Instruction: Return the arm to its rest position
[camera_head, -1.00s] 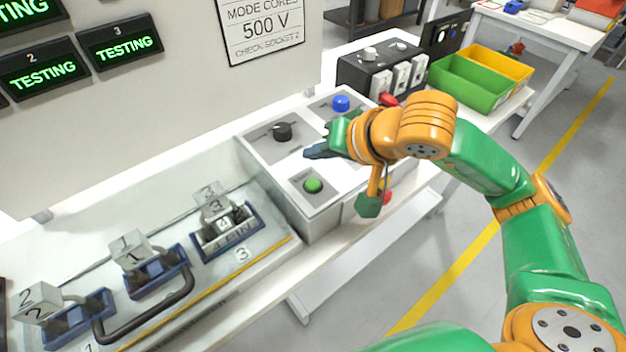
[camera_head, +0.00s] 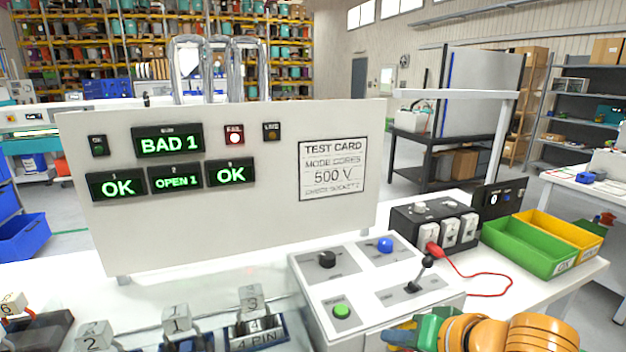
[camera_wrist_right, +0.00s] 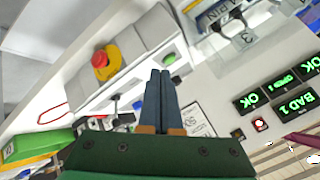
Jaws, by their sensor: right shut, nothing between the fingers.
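My right gripper (camera_head: 396,338) is at the bottom edge of the head view, low in front of the white control box (camera_head: 318,310). Its orange and green wrist is partly cut off by the frame. In the right wrist view its dark fingers (camera_wrist_right: 160,98) are together with nothing between them. The box carries a black knob (camera_head: 327,259), a blue button (camera_head: 385,244), a green button (camera_head: 341,311) and a black-handled lever (camera_head: 419,275). The gripper appears clear of these controls. My left gripper is not in view.
The display panel (camera_head: 270,230) reads BAD 1 above OK, OPEN 1 and OK, with a red lamp (camera_head: 235,137) lit. Numbered sockets (camera_head: 176,318) lie at the lower left. A black switch unit (camera_head: 405,217) with a red cable and a green bin (camera_head: 525,248) stand at the right.

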